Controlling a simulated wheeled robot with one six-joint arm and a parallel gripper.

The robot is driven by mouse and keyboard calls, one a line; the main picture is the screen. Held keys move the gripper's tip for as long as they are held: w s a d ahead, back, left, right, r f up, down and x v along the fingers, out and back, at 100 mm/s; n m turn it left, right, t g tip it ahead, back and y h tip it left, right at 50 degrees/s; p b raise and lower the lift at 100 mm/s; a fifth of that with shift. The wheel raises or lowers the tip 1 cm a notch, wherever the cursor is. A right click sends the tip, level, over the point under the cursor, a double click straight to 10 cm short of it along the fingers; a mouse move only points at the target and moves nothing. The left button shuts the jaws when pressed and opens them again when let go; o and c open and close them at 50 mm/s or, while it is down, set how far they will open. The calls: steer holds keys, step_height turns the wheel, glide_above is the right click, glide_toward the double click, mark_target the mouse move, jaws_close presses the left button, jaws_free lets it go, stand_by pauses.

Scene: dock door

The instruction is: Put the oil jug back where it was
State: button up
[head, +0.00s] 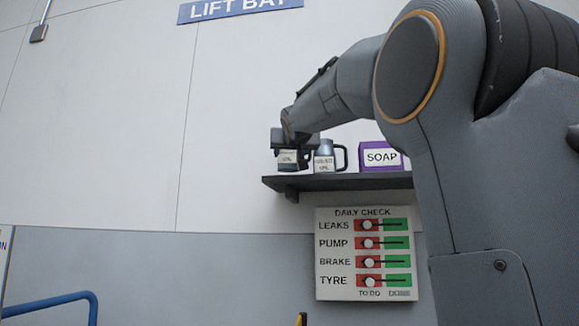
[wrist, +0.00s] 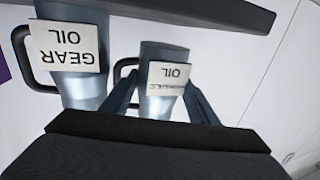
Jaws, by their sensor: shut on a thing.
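My gripper (head: 293,150) is shut on a blue-grey jug (wrist: 163,105) with a dark handle, between its two fingers in the wrist view. Its white label reads OIL, upside down there, with a smaller line too blurred to read. In the head view this jug (head: 287,160) is near the left end of the dark shelf (head: 340,182), partly hidden by my gripper. In the wrist view, pale wall shows between its base and the shelf (wrist: 225,10), so it looks apart from the shelf. A second jug, labelled GEAR OIL (wrist: 72,50), stands beside it on the shelf.
A purple SOAP box (head: 381,157) stands on the shelf, right of the gear oil jug (head: 325,158). A DAILY CHECK board (head: 345,212) with several sliders hangs below. A blue rail (head: 50,303) is at the lower left.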

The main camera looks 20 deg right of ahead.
mark_target(290, 161)
steer(key=shift+f+b, duration=0.45)
steer(key=shift+f, duration=1)
steer(key=shift+f, duration=0.1)
steer(key=o, duration=1.2)
steer(key=b+v, duration=0.2)
steer(key=v, duration=1)
